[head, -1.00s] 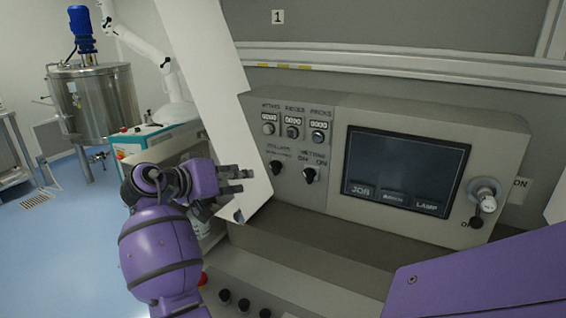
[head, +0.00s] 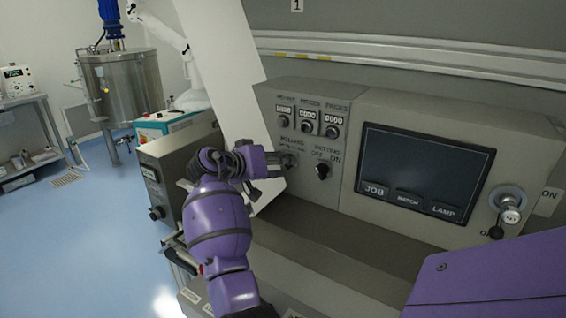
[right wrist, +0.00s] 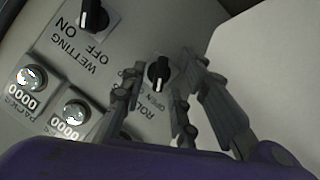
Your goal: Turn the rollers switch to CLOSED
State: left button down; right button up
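The rollers switch (right wrist: 158,73) is a small black knob with a white mark on the grey control panel. In the right wrist view it sits between the spread fingers of my right gripper (right wrist: 165,85). The white mark points down in that view, toward the partly hidden lettering that reads OPEN. In the head view my right gripper (head: 282,161) is at the panel's left part, and its fingers mostly cover the rollers switch. It is open around the knob; I cannot tell whether a finger touches it. My left gripper is out of view.
The wetting switch (head: 323,170) is just right of the gripper. Counters with small knobs (head: 307,127) are above. A screen (head: 424,173) and a silver key-type switch (head: 509,209) are farther right. A white slanted panel (head: 225,75) stands close at the left.

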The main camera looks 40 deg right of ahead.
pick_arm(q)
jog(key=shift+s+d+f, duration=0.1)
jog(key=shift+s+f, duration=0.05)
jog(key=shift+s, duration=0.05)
pick_arm(e)
jog(key=shift+d, duration=0.15)
jog(key=shift+c, duration=0.7)
grip_shut()
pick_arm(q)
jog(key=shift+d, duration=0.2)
